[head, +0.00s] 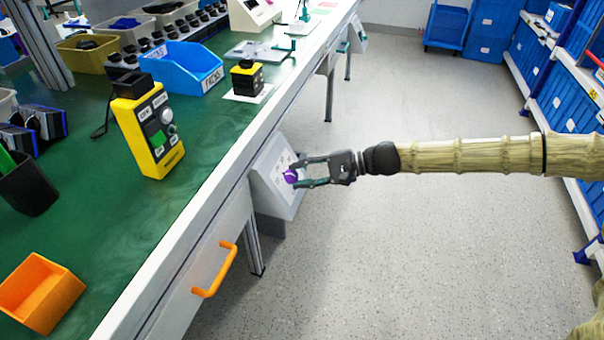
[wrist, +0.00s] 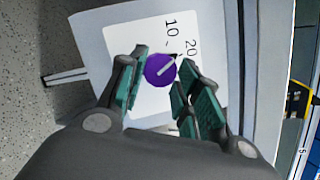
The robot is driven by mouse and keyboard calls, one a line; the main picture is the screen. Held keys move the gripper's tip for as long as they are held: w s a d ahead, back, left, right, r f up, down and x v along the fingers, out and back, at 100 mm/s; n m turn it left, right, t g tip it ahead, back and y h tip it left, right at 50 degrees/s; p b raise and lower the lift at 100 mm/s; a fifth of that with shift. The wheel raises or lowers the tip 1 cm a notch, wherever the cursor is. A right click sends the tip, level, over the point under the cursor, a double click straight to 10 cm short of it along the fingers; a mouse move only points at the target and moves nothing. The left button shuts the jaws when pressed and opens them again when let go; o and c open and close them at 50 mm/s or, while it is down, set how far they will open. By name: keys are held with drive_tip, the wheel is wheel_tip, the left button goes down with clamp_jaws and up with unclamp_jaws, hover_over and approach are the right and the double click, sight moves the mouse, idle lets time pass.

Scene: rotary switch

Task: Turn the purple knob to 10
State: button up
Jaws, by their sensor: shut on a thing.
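The purple knob (wrist: 160,70) sits on a white dial plate (wrist: 120,45) with the numbers 10 and 20 showing in the wrist view. In the head view the knob (head: 291,176) is on a sloped light panel (head: 268,168) below the bench edge. My gripper (head: 303,172) reaches in from the right and is shut on the knob, one green-padded finger on each side. The gripper (wrist: 160,78) hides the lower part of the dial.
The green-topped bench (head: 90,235) runs along the left, with a drawer with an orange handle (head: 217,268) near the panel. A yellow device (head: 149,130) and a blue bin (head: 185,68) stand on top. The grey floor (head: 400,260) around my arm is clear.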

drive_tip(key=n, duration=0.2)
drive_tip(key=n+g+h, duration=0.1)
drive_tip(key=n, duration=0.1)
drive_tip(key=shift+w+r+p, duration=0.1)
drive_tip(key=shift+r+p, duration=0.1)
drive_tip(key=shift+p, duration=0.15)
drive_tip(key=shift+a+n+h, duration=0.1)
drive_tip(key=shift+n+h, duration=0.2)
drive_tip(key=shift+n, duration=1)
drive_tip(key=o, duration=1)
drive_tip(key=shift+o, duration=0.2)
drive_tip(key=v, duration=1.2)
drive_tip(key=shift+w, duration=0.2)
